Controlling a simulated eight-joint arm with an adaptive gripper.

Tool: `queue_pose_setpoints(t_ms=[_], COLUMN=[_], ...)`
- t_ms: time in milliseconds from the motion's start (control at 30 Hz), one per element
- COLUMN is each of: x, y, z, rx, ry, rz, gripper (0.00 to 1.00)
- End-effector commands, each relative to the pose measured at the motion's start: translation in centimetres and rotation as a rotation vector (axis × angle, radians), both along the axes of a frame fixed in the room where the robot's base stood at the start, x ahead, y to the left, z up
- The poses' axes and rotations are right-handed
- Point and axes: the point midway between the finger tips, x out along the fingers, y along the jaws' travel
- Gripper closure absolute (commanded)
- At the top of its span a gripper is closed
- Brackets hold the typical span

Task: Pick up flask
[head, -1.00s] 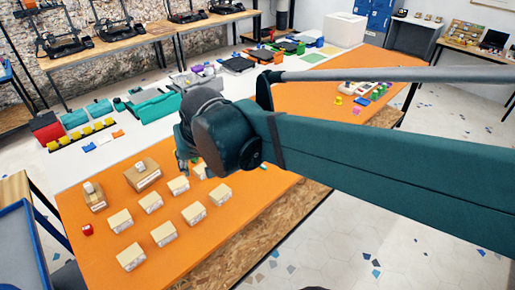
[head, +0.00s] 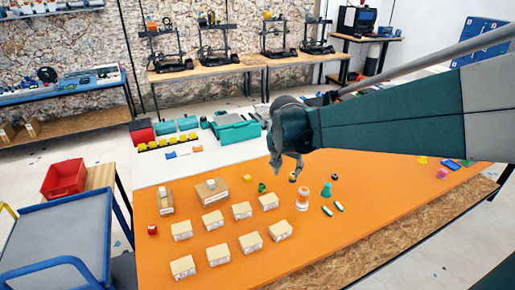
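A small teal piece (head: 326,189), narrow at the top and wide at the base like a flask, stands upright on the orange table (head: 350,215). A clear bottle-like piece with an orange band (head: 302,199) stands just left of it. I cannot tell for sure which is the flask. My gripper (head: 286,172) hangs above the table, up and left of both, fingers pointing down. Its fingers look apart with nothing between them. It touches neither piece.
Several small cardboard boxes (head: 242,210) stand in rows to the left. Small coloured pieces (head: 262,187) lie under the gripper. The table's right part is mostly clear.

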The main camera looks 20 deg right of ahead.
Motion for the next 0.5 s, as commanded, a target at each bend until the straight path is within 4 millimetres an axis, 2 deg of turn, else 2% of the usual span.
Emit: queue_pose_setpoints(t_ms=[500], x=[4.8], y=[-8.7], z=[-4.8], rx=[0.014], ry=[0.034], rz=[-0.299], gripper=[0.63])
